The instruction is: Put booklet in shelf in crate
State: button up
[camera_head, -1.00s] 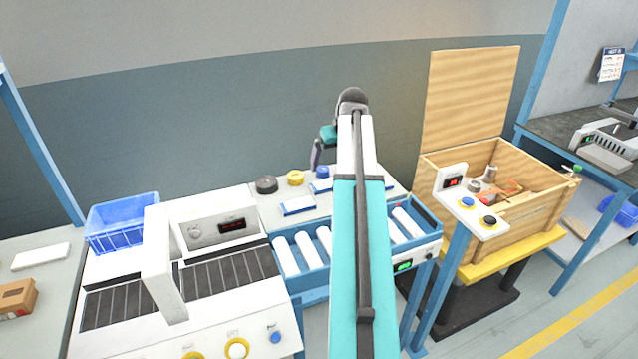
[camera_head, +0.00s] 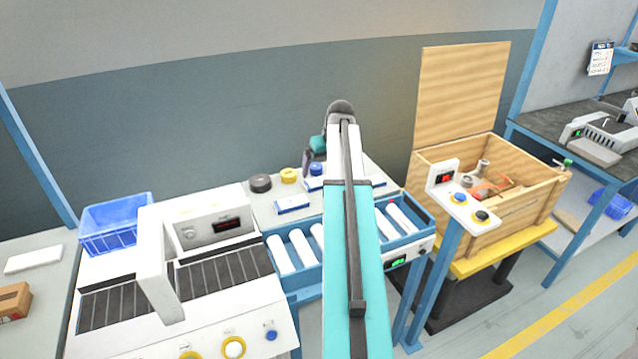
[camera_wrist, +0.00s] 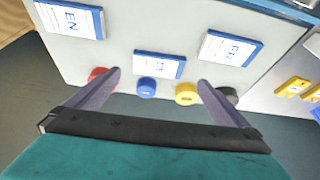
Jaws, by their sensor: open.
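Three white booklets with blue edges lie on the grey shelf (camera_wrist: 110,50): one marked EN (camera_wrist: 72,18), a middle one (camera_wrist: 157,66) with an unclear label, and one marked FR (camera_wrist: 230,47). One booklet (camera_head: 292,203) shows in the head view; my arm hides part of the shelf. My gripper (camera_wrist: 158,78) is open and empty, with its fingertips on either side of the middle booklet in the picture, apparently above it. In the head view my gripper (camera_head: 312,160) is over the shelf's back. The open wooden crate (camera_head: 540,200) stands at right, with metal and orange parts inside.
Red, blue, yellow and black round items line the shelf's back edge, including a yellow ring (camera_head: 289,175). A roller conveyor (camera_head: 300,250) lies in front. A button post (camera_head: 462,195) stands before the crate. A blue bin (camera_head: 115,225) is at left.

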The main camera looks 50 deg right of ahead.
aim_at(320, 182)
jog(key=shift+x, duration=1.65)
jog(key=shift+f+p, duration=0.1)
jog(key=shift+p, duration=0.2)
jog(key=shift+p+x, duration=0.4)
jog(key=shift+x, duration=0.5)
jog(key=shift+p+x, duration=0.4)
jog(key=shift+x, duration=1.2)
jog(key=shift+d, duration=0.2)
jog(key=c, duration=1)
